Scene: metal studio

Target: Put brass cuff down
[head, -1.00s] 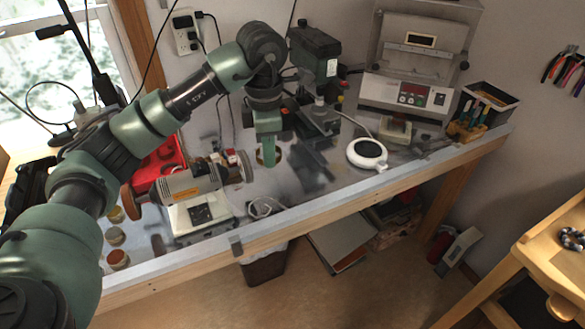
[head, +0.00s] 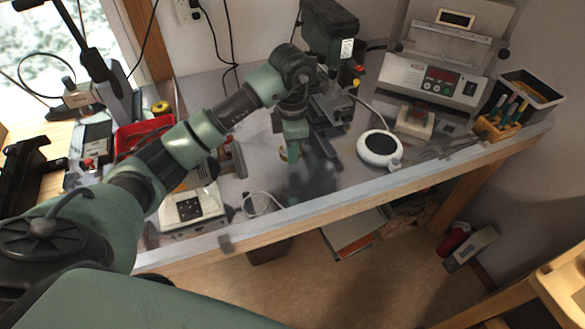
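My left gripper (head: 293,152) points down over the middle of the metal-topped bench (head: 320,190). A small brass-coloured piece, the brass cuff (head: 283,155), shows at its fingertips, mostly to their left. The fingers look closed on it and cover much of it. I cannot tell whether the cuff touches the bench top. My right gripper is not in view.
A round white device (head: 380,148) lies right of the gripper. A dark machine (head: 330,35) stands behind it. A white cable (head: 262,203) lies near the front edge. A control unit (head: 437,78) and black bin (head: 527,88) stand at the right.

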